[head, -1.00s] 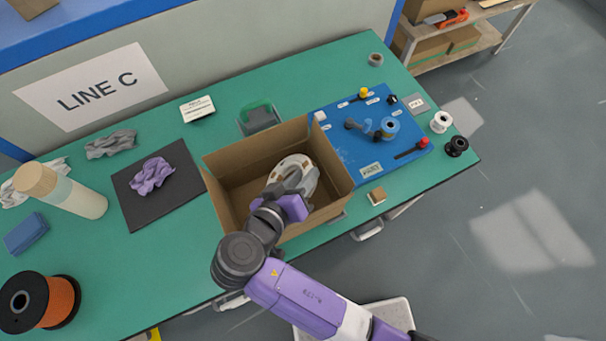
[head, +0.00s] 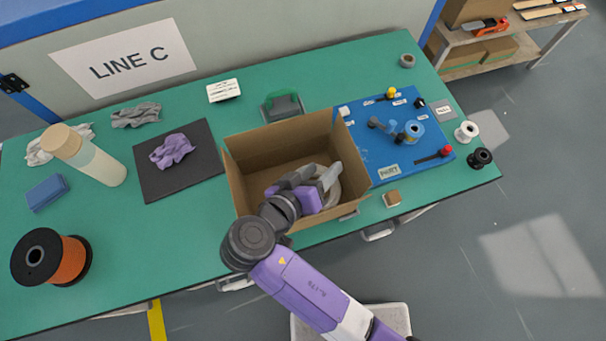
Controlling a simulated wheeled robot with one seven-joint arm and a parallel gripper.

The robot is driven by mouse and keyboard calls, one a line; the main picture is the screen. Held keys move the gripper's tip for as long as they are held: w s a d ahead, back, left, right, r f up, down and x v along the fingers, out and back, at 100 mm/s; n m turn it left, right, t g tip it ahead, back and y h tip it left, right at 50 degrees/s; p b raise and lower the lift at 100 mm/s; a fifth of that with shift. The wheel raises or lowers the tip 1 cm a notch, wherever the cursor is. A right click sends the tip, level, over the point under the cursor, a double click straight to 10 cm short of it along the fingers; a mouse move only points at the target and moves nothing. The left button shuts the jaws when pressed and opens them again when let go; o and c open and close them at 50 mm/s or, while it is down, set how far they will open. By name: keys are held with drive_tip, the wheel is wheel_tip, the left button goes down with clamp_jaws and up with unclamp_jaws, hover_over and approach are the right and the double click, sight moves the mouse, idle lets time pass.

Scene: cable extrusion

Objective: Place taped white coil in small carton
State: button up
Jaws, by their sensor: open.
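The small open carton (head: 250,137) stands on the green table. The white coil (head: 334,190) is inside it, toward the right wall and low down, partly hidden by my gripper; its tape cannot be made out. My gripper (head: 328,174) reaches into the carton from the front, open, with its fingers over and beside the coil. Whether the fingers touch the coil cannot be told.
The table (head: 190,240) carries a blue tool mat (head: 385,160) with tools right of the carton, and a dark mat (head: 185,185) with a purple cloth (head: 172,150) left.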

drive_tip(key=b+v, duration=0.2)
drive_tip(key=v, duration=1)
drive_tip(key=shift+r, duration=0.2)
drive_tip(key=shift+w, duration=0.1)
